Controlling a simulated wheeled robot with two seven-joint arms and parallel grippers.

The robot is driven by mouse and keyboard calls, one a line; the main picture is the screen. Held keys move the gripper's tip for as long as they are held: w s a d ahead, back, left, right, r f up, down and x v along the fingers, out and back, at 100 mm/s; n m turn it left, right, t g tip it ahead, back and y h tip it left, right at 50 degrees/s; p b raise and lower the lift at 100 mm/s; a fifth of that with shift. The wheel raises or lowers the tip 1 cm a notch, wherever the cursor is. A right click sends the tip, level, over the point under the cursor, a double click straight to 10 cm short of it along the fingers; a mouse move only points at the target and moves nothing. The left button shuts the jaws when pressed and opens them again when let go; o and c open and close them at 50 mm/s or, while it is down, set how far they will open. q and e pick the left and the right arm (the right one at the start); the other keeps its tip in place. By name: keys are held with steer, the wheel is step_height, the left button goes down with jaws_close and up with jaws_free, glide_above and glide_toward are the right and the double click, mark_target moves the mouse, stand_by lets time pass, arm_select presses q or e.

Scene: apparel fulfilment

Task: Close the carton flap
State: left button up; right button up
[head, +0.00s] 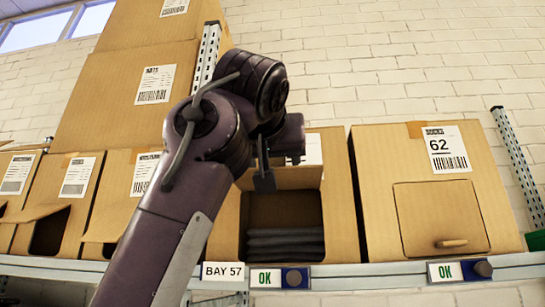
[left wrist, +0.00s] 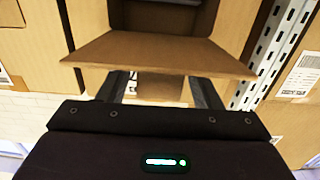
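The open carton (head: 342,195) stands on the shelf above the BAY 57 tag, with dark folded cloth (head: 285,243) in its opening. Its flap (head: 294,177) sticks out from the top of the opening, and shows as a wide brown panel in the left wrist view (left wrist: 158,52). My left gripper (head: 264,182) is at the flap's left part in the head view. In the left wrist view its two dark fingers (left wrist: 158,86) are spread apart at the flap's edge, with nothing between them. Whether they touch the flap is unclear. My right gripper is not in view.
A carton marked 62 (head: 405,150) with a closed flap (head: 445,218) stands to the right. Several open cartons (head: 68,190) stand to the left, below stacked larger boxes (head: 110,100). A perforated post (head: 207,55) rises behind. OK tags (head: 446,271) line the shelf edge.

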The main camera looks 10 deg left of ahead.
arm_select(q)
steer(key=c, duration=1.2)
steer(key=f+t+b, duration=0.1)
steer(key=f+b, duration=0.1)
steer(key=b, duration=0.1)
steer(key=f+t+b, duration=0.2)
steer(key=b, duration=0.1)
steer(key=f+t+b, duration=0.1)
steer(key=f+b, duration=0.1)
steer(key=b, duration=0.2)
steer(key=shift+w+t, duration=0.3)
steer(key=shift+w, duration=0.05)
jaws_close()
steer(key=shift+w+f+t+b, duration=0.2)
steer(key=shift+f+t+b, duration=0.2)
steer(key=shift+t+b, duration=0.2)
jaws_free()
steer(key=shift+w+f+b, duration=0.3)
steer(key=shift+f+b, duration=0.05)
steer(key=shift+f, duration=0.15)
steer(key=shift+w+f, duration=0.1)
